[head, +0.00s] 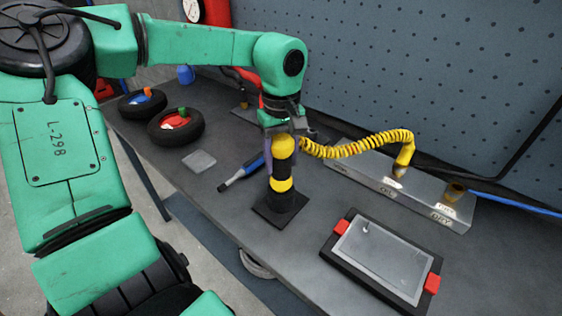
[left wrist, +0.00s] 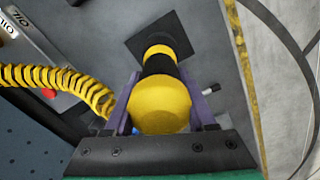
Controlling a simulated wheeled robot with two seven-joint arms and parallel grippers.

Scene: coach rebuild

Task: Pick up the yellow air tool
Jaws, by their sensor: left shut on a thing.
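The yellow air tool (head: 284,147) has a rounded yellow top and a black and yellow body. It stands upright on a black square base (head: 279,210) on the bench, in the middle of the head view. My left gripper (head: 281,150) comes down over the tool and is shut on its yellow upper part. In the left wrist view the gripper's purple fingers (left wrist: 163,105) sit on either side of the yellow tool (left wrist: 160,104). A coiled yellow hose (head: 355,147) runs from the gripper area toward a metal block. My right gripper is not in view.
The metal block (head: 425,206) with fittings lies behind and right. A tablet-like panel (head: 383,257) with red corners lies at the front right. A blue-handled tool (head: 241,172), a grey plate (head: 199,161) and two black wheels (head: 176,126) lie to the left. A perforated wall (head: 430,70) stands behind.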

